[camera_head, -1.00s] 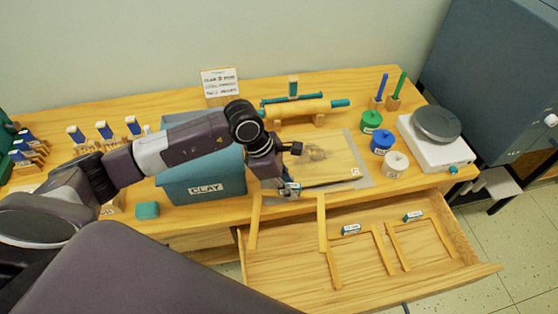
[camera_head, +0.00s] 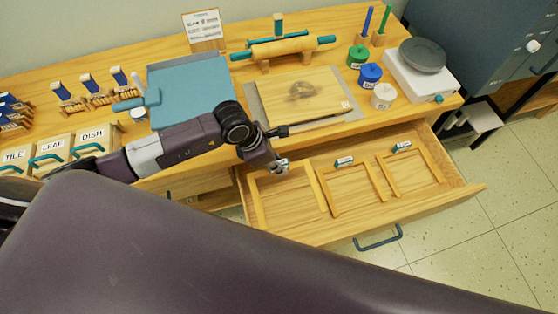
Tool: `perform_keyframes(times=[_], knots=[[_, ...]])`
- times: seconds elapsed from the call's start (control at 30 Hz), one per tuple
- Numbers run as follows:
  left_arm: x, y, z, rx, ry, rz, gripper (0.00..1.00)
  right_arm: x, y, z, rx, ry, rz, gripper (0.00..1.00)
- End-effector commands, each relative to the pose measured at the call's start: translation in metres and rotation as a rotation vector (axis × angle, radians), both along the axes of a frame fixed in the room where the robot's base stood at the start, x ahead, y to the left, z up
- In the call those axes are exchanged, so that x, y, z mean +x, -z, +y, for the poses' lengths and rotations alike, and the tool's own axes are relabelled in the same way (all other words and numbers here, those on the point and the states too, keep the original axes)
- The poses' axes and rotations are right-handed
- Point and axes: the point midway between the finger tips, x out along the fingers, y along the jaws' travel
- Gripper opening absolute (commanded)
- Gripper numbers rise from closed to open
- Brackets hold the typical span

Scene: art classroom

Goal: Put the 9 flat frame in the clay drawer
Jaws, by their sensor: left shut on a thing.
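The drawer (camera_head: 405,212) is pulled open below the table top. My left gripper (camera_head: 279,169) is shut on the back bar of a flat wooden frame (camera_head: 259,207), at the left end of the drawer. This frame is within the drawer's outline, roughly level; I cannot tell whether it touches the drawer floor. The gripper covers part of its back bar, and its number is not readable. A middle frame (camera_head: 378,184) and a right frame (camera_head: 430,165) lie in the drawer, each with a small white-and-teal tag. My right gripper is not in view.
A board (camera_head: 301,92), rolling pin (camera_head: 284,47), small green, blue and white jars (camera_head: 383,96) and a scale (camera_head: 421,72) fill the table top. Labelled boxes (camera_head: 52,153) stand at the left. A dark part of mine covers the bottom.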

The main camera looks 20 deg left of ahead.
Motion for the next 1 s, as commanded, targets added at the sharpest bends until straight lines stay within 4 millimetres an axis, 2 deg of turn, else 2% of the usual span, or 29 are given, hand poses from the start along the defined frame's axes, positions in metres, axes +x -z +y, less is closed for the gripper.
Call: perform_keyframes(times=[0.27,0.7,1.0], knots=[[0.000,0.015,0.000,-0.001,-0.003,0.000,0.00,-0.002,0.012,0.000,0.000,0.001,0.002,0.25],[0.001,0.058,0.000,0.001,-0.003,-0.001,0.00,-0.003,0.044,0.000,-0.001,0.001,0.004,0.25],[0.001,0.064,0.000,0.000,-0.002,-0.002,0.00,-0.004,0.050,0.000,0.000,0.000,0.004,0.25]])
